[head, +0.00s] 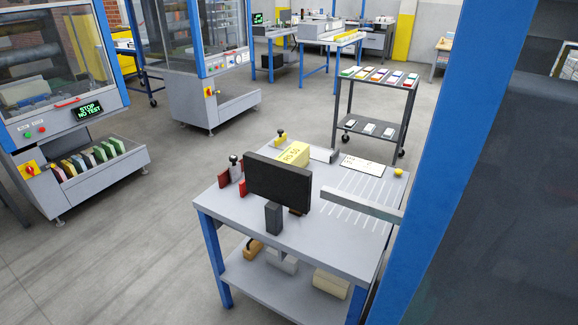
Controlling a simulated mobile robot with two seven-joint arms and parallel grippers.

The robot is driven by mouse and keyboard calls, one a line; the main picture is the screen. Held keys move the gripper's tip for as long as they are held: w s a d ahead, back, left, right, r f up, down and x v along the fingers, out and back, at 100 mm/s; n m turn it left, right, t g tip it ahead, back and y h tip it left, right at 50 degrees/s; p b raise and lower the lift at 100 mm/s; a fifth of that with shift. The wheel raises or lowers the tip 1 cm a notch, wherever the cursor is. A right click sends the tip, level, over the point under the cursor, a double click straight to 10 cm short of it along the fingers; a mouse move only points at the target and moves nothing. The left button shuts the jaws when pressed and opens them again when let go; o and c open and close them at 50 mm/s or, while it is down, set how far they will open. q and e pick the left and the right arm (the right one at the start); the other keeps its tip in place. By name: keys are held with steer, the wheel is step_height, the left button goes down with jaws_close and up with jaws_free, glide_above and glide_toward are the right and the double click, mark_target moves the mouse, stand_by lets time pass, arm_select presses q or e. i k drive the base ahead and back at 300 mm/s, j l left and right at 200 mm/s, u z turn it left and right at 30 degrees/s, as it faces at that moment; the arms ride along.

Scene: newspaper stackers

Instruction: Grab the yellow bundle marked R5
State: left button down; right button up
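A yellow block (295,153) with dark lettering on top that seems to begin with R5 lies on the grey worktable (325,242). A black flat panel (278,180) on a stand hides its front and lower part. The rest of the lettering is too small to read surely. Neither of my grippers shows in the head view.
The table also holds a white marked card (361,163), a yellow ball (398,172) and red blocks at its left edge. A blue post (440,150) blocks the right side. A dark cart (373,88) with several coloured bundles stands behind. Floor left of the table is clear.

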mark_target(297, 154)
steer(key=z, duration=0.65)
steer(key=i+j+z, duration=0.1)
steer(key=j+z, duration=0.8)
steer(key=j, duration=0.25)
steer(key=k+j+z, duration=0.1)
steer(key=j+z, duration=0.35)
steer(key=j, duration=0.15)
